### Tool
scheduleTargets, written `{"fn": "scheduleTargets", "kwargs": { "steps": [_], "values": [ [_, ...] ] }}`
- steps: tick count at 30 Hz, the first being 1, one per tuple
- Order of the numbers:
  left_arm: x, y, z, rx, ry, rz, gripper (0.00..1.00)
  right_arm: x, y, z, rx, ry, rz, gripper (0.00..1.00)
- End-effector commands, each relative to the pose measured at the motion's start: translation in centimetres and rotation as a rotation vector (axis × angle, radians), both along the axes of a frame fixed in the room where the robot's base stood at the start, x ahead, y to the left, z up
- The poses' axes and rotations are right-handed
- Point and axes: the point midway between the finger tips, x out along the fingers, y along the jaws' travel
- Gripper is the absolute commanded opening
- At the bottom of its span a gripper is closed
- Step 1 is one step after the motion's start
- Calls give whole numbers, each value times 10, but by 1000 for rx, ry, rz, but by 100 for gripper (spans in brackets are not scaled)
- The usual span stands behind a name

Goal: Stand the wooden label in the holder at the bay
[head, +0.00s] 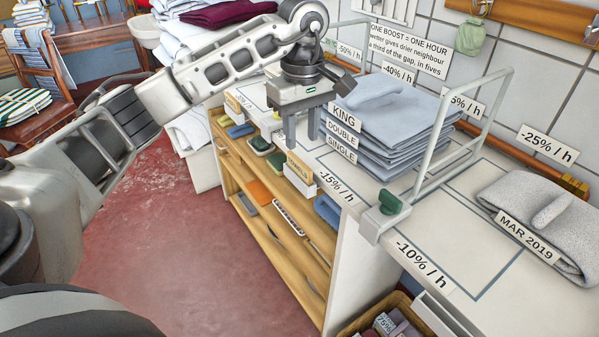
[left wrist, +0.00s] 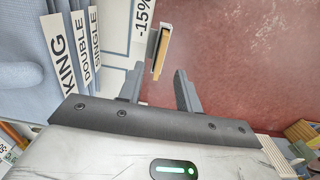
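The wooden label (head: 299,165), with dark lettering too small to read, stands upright at a white holder (head: 300,184) on the counter's front edge, by the -15% / h bay. In the left wrist view the label (left wrist: 159,57) shows edge-on as a tan strip against the pale holder (left wrist: 154,42). It looks seated in the holder, but its lower end is hidden. My left gripper (head: 301,143) points down just above the label. In the left wrist view the fingers of my left gripper (left wrist: 159,74) are apart, with the label beyond the gap between them. My right gripper is not in view.
A blue folded linen stack (head: 385,120) tagged KING, DOUBLE, SINGLE stands close right of my left gripper. A metal rail (head: 420,150) and green-knobbed clamp (head: 391,203) are further right. Wooden shelves (head: 262,205) lie below. The red floor (head: 160,240) is clear.

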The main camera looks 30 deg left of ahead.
Motion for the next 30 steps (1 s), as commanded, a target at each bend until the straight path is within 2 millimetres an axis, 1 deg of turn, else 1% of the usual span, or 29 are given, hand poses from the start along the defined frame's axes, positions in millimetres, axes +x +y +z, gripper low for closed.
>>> {"fn": "scheduleTargets", "kwargs": {
  "steps": [1, 3, 9, 15, 18, 21, 26, 27, 29, 30],
  "values": [
    [-1, 0, -8, -1, 4, 0, 35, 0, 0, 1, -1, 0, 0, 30],
    [0, 0, -15, -1, 1, 1, 35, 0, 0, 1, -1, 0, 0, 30],
    [0, 1, -27, -1, 2, 1, 35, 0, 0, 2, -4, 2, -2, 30],
    [0, 7, -58, -2, 3, 1, 35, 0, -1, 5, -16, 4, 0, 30],
    [0, 7, -68, -3, 1, 0, 35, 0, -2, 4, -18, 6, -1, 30],
    [0, 7, -72, -1, -1, 0, 35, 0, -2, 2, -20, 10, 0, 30],
    [1, 7, -72, -2, -1, 0, 35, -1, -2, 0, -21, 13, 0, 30],
    [1, 7, -72, -2, -1, 0, 32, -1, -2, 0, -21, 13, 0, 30],
    [1, 7, -72, -2, -1, 0, 15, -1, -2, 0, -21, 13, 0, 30],
    [1, 7, -72, -2, -1, 0, 4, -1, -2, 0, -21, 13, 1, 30]
  ]
}}
